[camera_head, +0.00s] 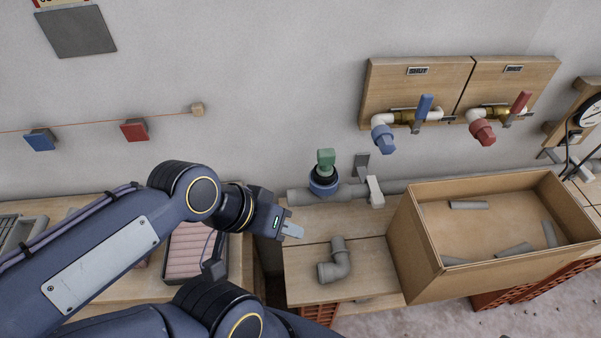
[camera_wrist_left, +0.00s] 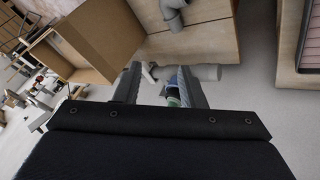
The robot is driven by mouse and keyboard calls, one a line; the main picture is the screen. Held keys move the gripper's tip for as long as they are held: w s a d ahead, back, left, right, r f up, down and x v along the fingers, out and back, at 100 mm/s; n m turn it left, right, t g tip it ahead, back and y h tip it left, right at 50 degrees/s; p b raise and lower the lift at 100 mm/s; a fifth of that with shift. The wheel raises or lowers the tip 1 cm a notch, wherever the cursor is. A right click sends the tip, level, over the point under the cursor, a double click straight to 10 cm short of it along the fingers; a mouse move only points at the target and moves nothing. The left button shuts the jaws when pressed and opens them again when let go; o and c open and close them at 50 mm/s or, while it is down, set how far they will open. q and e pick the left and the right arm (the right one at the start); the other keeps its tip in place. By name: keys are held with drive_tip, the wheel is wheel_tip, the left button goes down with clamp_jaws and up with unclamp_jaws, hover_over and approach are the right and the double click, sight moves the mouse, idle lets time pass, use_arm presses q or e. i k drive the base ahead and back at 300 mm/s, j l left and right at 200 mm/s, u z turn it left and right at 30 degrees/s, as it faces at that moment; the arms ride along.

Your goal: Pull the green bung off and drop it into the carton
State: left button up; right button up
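The green bung (camera_head: 326,158) sits upright in a blue-collared branch of the grey pipe (camera_head: 299,197) along the wall. The carton (camera_head: 421,240) stands open at the right, with several grey pipe pieces inside; it also shows in the left wrist view (camera_wrist_left: 99,38). My left gripper (camera_head: 292,230) is left of and below the bung in the head view, apart from it. In the left wrist view my left gripper (camera_wrist_left: 160,82) has its fingers apart with nothing held; the bung (camera_wrist_left: 172,101) is partly hidden behind the right finger. My right gripper does not show.
A loose grey pipe elbow (camera_head: 335,262) lies on the wooden bench left of the carton. Blue (camera_head: 383,138) and red (camera_head: 481,131) capped taps are on wall boards above. A tray of pink pieces (camera_head: 189,250) lies beneath my left arm.

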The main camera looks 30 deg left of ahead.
sight(461, 228)
drive_tip(key=l+u, duration=0.3)
drive_tip(key=u, duration=0.15)
drive_tip(key=i+l+u, duration=0.1)
drive_tip(key=l+u, duration=0.55)
drive_tip(key=u, duration=0.25)
drive_tip(key=k+l, duration=0.1)
drive_tip(key=l, duration=0.4)
